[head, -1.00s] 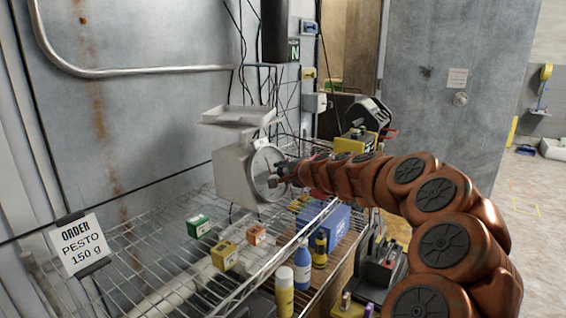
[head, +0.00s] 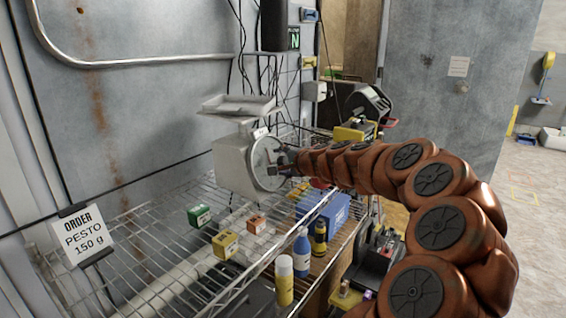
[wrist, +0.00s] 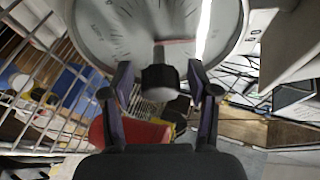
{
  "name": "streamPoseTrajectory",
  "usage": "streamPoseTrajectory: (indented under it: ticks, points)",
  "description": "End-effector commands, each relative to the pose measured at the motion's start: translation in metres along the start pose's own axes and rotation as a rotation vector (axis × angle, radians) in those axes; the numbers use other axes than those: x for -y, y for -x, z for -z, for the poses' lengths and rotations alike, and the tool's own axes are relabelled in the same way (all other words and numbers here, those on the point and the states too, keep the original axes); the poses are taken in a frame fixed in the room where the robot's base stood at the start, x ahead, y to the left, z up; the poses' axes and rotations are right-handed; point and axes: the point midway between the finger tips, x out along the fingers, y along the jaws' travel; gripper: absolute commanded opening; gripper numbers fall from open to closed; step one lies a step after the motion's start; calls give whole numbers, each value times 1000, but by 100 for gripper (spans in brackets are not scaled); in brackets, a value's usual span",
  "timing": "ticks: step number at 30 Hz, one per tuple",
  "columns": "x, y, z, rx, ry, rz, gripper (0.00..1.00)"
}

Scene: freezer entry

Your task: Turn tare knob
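A white weighing scale (head: 232,168) with a flat tray (head: 238,107) on top stands on the wire shelf. Its round dial (head: 262,150) faces right, towards my arm. In the wrist view the dial face (wrist: 110,25) fills the top, upside down, with a dark round knob (wrist: 160,83) in front of its lower middle. My gripper (wrist: 160,74) is open, with one finger on each side of the knob. Gaps show between both fingers and the knob. In the head view my gripper (head: 281,160) is at the dial, and the knob is hard to make out.
Small green (head: 199,215), yellow (head: 225,244) and orange boxes (head: 256,223) lie on the wire shelf. Bottles (head: 301,254) and a blue box (head: 328,212) are in front of the scale. An order card (head: 84,235) reads "PESTO 150 g". Open floor is at right.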

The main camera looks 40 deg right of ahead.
Motion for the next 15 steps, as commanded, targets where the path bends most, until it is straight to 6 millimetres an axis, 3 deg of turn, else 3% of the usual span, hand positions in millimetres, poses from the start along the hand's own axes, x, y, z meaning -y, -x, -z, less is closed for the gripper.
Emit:
streamPoseTrajectory:
  ticks: [9, 15]
  points:
    - [0, 3, 0, 0, 0, 0, 60]
    - [1, 24, 1, -2, 0, 2, 60]
